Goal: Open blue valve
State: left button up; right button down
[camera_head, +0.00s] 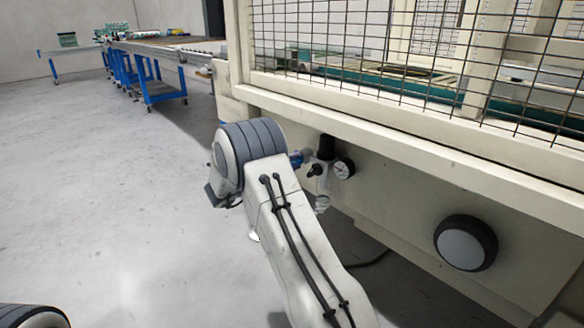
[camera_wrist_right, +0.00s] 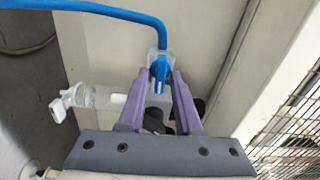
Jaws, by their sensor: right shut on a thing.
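The blue valve (camera_wrist_right: 160,70) sits in a clear fitting at the end of a blue hose in the right wrist view. My right gripper (camera_wrist_right: 161,88) has its two purple fingers on either side of it, shut on it. In the head view a small blue part of the valve (camera_head: 296,159) shows just beyond my right arm. The right fingers are hidden behind that arm there. My left gripper is not in view.
A pressure gauge (camera_head: 343,168) and a black regulator knob (camera_head: 326,147) are beside the valve on the cream machine frame (camera_head: 400,150). A round grey-faced knob (camera_head: 466,243) is further right. Wire mesh is above. Open floor lies to the left.

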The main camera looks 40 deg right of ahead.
jog(key=shift+m, duration=0.4)
jog(key=c, duration=0.9)
grip_release()
jog(key=shift+a, duration=0.1)
jog(key=shift+s+a+p, duration=0.15)
jog(key=shift+a+p, duration=0.5)
jog(key=shift+a, duration=1.05)
jog(key=shift+s+a+p, duration=0.15)
jog(key=shift+a+p, duration=0.5)
jog(key=shift+a, duration=1.1)
jog(key=shift+s+a+p, duration=0.15)
jog(key=shift+a+p, duration=0.5)
jog(key=shift+a, duration=1.05)
